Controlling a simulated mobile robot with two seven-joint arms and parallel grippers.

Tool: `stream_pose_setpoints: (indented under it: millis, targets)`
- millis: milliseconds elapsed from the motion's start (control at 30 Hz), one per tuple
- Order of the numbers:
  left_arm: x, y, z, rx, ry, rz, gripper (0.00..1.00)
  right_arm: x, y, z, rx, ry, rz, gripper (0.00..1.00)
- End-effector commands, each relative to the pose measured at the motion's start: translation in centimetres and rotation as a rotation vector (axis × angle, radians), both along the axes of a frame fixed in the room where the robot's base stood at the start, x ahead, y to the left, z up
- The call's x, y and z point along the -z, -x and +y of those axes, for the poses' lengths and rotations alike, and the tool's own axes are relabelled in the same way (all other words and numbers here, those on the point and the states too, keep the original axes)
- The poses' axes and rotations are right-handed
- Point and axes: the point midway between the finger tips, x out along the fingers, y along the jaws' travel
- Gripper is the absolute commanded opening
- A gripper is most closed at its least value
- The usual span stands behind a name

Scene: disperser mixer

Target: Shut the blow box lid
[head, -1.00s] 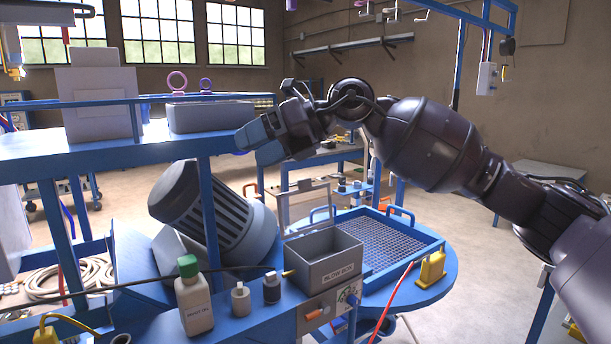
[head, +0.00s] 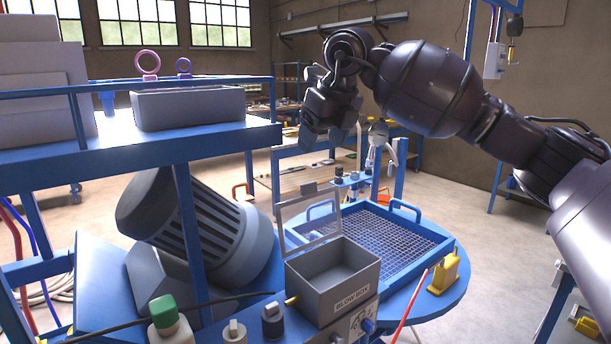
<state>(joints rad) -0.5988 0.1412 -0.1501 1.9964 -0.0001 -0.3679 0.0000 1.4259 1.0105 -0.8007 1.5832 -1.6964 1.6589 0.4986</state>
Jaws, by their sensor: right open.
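The grey blow box (head: 352,293) stands at the front of the blue bench, with its label facing me and its top open. Its lid (head: 308,213), a clear panel in a thin grey frame, stands raised at the back edge of the box. A small tab (head: 309,187) sits on the lid's top edge. My right gripper (head: 325,143) is open and empty, pointing down above the raised lid in the picture, apart from it. Its fingers are dark and partly merge in the view. My left gripper is not in view.
A blue mesh tray (head: 375,240) with handles lies right of the box on a round blue table. A grey motor (head: 195,225) leans to the left. Bottles and knobs (head: 235,332) stand at the front left. A blue shelf (head: 140,148) holds a grey bin (head: 188,108).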

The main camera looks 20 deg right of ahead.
Motion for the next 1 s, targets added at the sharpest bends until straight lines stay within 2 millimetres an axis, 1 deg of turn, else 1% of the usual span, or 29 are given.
stream_pose_setpoints:
  millis: [100, 233, 400, 500, 600, 800, 1000]
  targets:
    - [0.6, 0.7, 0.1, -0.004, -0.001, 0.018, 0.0, 1.3, -0.4, 0.2, -0.001, 0.0, 0.004, 0.68]
    - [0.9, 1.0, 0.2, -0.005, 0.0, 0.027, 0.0, 3.3, -1.2, 0.5, -0.002, -0.001, 0.005, 0.68]
    - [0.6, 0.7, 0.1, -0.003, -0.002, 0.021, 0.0, 6.0, -2.2, 0.9, -0.002, -0.001, 0.005, 0.68]
    - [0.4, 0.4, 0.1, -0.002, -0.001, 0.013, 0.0, 7.4, -2.8, 1.1, -0.001, -0.002, 0.004, 0.68]
    - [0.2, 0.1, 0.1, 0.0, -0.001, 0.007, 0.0, 8.4, -3.2, 1.2, -0.002, -0.003, 0.002, 0.68]
    - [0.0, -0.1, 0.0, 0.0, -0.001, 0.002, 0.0, 9.5, -3.6, 1.4, -0.003, -0.001, 0.001, 0.68]
    - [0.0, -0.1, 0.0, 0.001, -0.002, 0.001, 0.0, 9.7, -3.7, 1.4, -0.003, -0.001, 0.001, 0.68]
